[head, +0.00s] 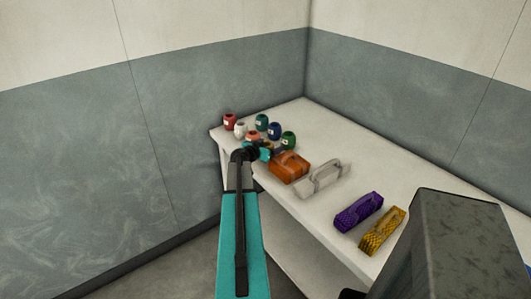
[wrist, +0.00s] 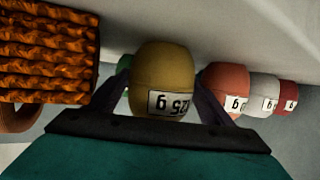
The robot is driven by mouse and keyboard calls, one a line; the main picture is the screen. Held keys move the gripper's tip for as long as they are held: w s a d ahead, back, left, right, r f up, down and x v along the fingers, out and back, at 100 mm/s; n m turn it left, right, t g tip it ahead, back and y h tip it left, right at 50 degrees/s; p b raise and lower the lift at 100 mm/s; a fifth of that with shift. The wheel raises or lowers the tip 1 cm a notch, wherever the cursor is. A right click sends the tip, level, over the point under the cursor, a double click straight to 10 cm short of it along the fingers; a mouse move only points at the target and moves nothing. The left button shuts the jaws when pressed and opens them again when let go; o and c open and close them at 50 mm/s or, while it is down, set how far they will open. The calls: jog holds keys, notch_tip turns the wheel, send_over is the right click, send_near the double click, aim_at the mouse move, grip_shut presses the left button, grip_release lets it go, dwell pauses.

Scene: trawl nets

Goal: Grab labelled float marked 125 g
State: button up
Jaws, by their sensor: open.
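A mustard-yellow float (wrist: 163,65) fills the middle of the wrist view. Its white label appears to read 125 g, with one end curving out of sight. My gripper (wrist: 160,92) is open, with one dark finger on each side of this float; I cannot tell whether they touch it. In the head view my gripper (head: 264,152) is at the near side of the float group, and it and the arm mostly hide the yellow float.
Salmon (wrist: 228,85), white (wrist: 263,92) and red (wrist: 286,94) floats stand to the right in the wrist view. Teal (head: 262,122), blue (head: 275,131) and green (head: 289,140) floats stand close by. An orange-brown net bundle (head: 289,167) is close on the other side. The table (head: 385,190) has free room toward the back.

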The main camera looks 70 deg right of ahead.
jog(key=shift+c, duration=0.2)
jog(key=c, duration=1.1)
jog(key=shift+r, duration=0.2)
notch_tip(320, 180, up, 10)
jog(key=b, duration=0.2)
jog(key=shift+f, duration=0.2)
